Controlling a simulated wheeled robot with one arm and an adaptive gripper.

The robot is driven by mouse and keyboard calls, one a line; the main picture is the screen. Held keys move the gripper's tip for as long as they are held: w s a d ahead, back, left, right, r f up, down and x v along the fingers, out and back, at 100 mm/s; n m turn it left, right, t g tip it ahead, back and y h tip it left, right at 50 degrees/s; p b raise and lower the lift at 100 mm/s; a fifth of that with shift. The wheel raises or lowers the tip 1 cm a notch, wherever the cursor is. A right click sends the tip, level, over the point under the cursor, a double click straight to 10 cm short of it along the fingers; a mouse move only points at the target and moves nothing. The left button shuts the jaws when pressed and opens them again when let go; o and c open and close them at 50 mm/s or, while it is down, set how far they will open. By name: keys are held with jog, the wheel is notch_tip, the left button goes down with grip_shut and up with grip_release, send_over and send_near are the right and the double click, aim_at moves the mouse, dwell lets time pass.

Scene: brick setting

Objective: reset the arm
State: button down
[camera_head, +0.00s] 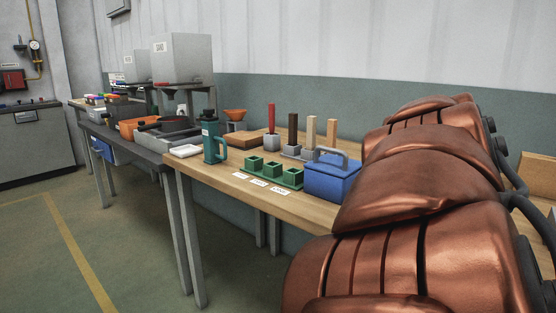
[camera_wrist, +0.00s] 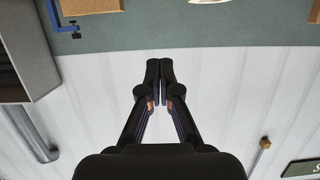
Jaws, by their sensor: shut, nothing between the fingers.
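My gripper (camera_wrist: 159,66) shows in the wrist view with its two black fingers pressed together and nothing between them. It points toward a pale panelled wall (camera_wrist: 225,100) with a grey-green band (camera_wrist: 150,38), apart from any object. In the head view my copper-coloured arm fills the right side, raised beside the wooden table (camera_head: 222,174). My gripper is not visible in that view. The arm hides the right part of the table.
The table holds a blue toolbox (camera_head: 332,180), green block holders (camera_head: 273,172), a teal bottle (camera_head: 211,142), an orange funnel (camera_head: 235,114) and several upright sticks in grey blocks. A darker bench (camera_head: 134,139) with bins adjoins at left. The floor in front (camera_head: 150,255) is clear.

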jog(key=s+a+f+n+g+y+p, duration=0.2)
jog(key=s+a+p, duration=0.4)
jog(key=s+p, duration=0.3)
jog(key=s+a+f+n+g+y+p, duration=0.3)
jog(key=s+a+n+g+y+p, duration=0.1)
jog(key=s+p, duration=0.5)
jog(key=s+a+f+n+g+y+p, duration=0.3)
jog(key=s+a+g+p, duration=0.3)
jog(key=s+a+p, duration=0.3)
jog(key=shift+s+a+y, duration=0.35)
jog(key=shift+s+y, duration=0.45)
